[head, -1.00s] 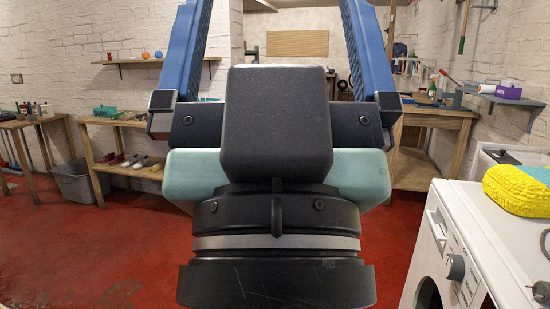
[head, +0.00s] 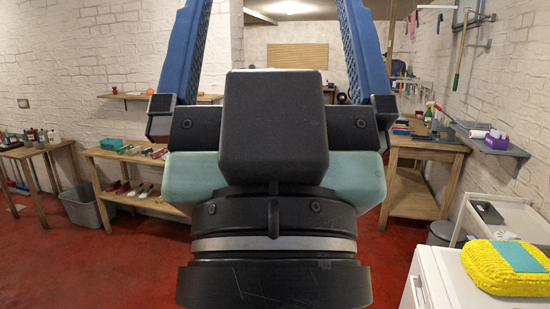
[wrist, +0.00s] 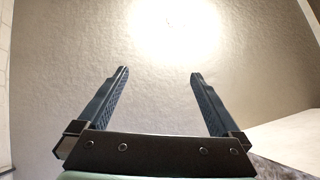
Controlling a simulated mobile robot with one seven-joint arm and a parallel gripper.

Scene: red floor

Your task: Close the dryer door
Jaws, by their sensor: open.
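A white machine (head: 437,268), which may be the dryer, stands at the lower right of the head view. Only its top and a strip of its front show. Its door is out of frame, so I cannot tell how it stands. My gripper (head: 272,8) is open and empty in the middle of the head view, with two long blue fingers pointing up. It lies left of the machine and apart from it. In the wrist view my gripper (wrist: 158,74) shows its fingers spread, with nothing between them, against a pale surface and a bright light.
A yellow sponge-like block (head: 500,280) with a teal patch lies on the machine. A white cabinet (head: 512,212) stands behind it. A wooden workbench (head: 415,190) stands at the back right. A grey bin (head: 85,207) is at left. The red floor (head: 110,265) is open at left.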

